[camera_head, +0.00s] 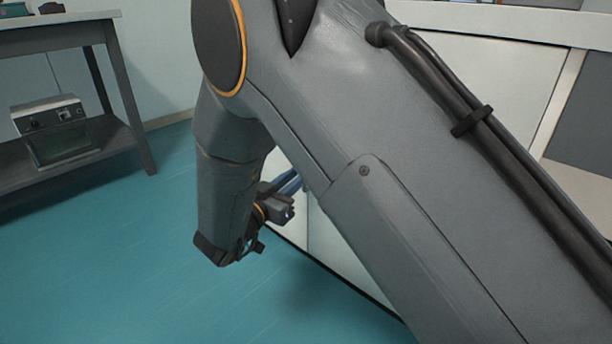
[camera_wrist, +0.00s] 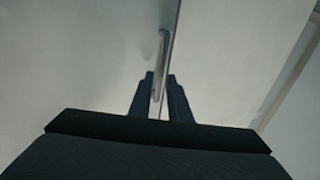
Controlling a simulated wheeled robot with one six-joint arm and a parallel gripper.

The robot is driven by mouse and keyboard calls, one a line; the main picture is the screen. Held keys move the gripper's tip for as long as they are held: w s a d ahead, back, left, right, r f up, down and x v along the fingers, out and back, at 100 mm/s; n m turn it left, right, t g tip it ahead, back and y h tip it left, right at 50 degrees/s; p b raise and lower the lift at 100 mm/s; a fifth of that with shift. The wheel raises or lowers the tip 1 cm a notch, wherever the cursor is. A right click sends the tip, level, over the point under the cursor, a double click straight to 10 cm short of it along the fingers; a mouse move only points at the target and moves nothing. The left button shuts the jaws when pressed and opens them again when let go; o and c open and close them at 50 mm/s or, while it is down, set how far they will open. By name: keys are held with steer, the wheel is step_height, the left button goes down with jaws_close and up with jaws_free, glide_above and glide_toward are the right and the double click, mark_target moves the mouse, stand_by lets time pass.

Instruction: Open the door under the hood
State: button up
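The pale cabinet door (camera_wrist: 90,60) fills the left of the wrist view, with a thin upright metal handle (camera_wrist: 161,62) beside the dark seam at its edge. My gripper (camera_wrist: 160,77) is open, one finger on each side of the handle's lower part. Gaps show beside the handle, and I cannot tell whether a finger touches it. In the head view my gripper (camera_head: 290,184) is low in front of the white cabinet front (camera_head: 290,222). My arm hides most of that front and the handle there. I cannot tell whether the door is slightly ajar.
A dark table (camera_head: 118,100) with a lower shelf stands at the left and carries a boxy instrument (camera_head: 55,130). The teal floor (camera_head: 110,250) is clear between it and the cabinet. A pale upright frame strip (camera_wrist: 290,75) shows right in the wrist view.

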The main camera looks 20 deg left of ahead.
steer(key=shift+w+d+b, duration=0.2)
steer(key=shift+w+b, duration=0.2)
steer(key=shift+w, duration=0.65)
steer(key=shift+w+d+b, duration=0.2)
steer(key=shift+w+b, duration=0.2)
steer(key=shift+w, duration=0.6)
steer(key=shift+c, duration=0.4)
jaws_close()
